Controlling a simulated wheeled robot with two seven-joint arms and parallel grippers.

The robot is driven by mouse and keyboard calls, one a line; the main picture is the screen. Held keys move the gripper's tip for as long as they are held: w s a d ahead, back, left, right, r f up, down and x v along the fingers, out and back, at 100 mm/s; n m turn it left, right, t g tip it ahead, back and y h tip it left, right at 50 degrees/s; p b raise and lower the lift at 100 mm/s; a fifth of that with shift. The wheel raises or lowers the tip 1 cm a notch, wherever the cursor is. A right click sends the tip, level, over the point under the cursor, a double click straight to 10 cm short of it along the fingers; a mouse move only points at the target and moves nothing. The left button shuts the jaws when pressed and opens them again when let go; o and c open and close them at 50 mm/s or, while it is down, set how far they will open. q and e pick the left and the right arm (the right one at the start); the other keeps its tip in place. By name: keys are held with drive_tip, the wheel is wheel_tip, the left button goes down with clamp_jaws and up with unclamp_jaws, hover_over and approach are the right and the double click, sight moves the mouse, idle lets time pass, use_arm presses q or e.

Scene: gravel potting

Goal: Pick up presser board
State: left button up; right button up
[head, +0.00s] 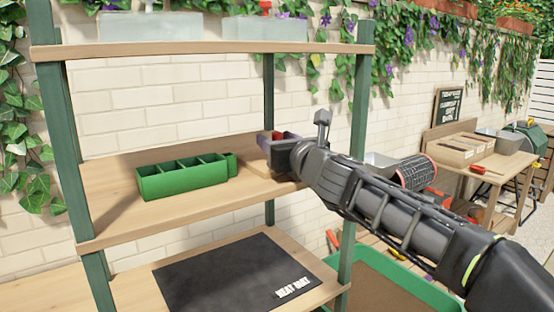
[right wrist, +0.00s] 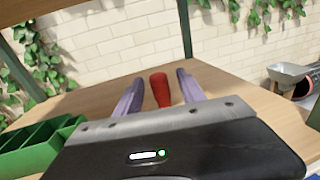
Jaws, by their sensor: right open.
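A red handle (right wrist: 160,89), which I take to be the presser board's, shows between the fingers of my right gripper (right wrist: 158,92) in the right wrist view. My right gripper is open, with its two purple fingers apart on either side of the handle. In the head view, my right gripper (head: 262,138) reaches over the middle shelf from the right. A pale wooden edge (head: 258,166) shows below it, perhaps the board. The rest of the board is hidden by the gripper. My left gripper is not in view.
A green divided tray (head: 182,178) stands on the middle shelf (head: 115,215), left of the gripper. A black mat (head: 235,272) lies on the lower shelf. A green shelf post (head: 358,130) stands near my right arm. A side table (head: 490,180) is at right.

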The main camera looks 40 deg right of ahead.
drive_tip(key=shift+c, duration=0.6)
clamp_jaws()
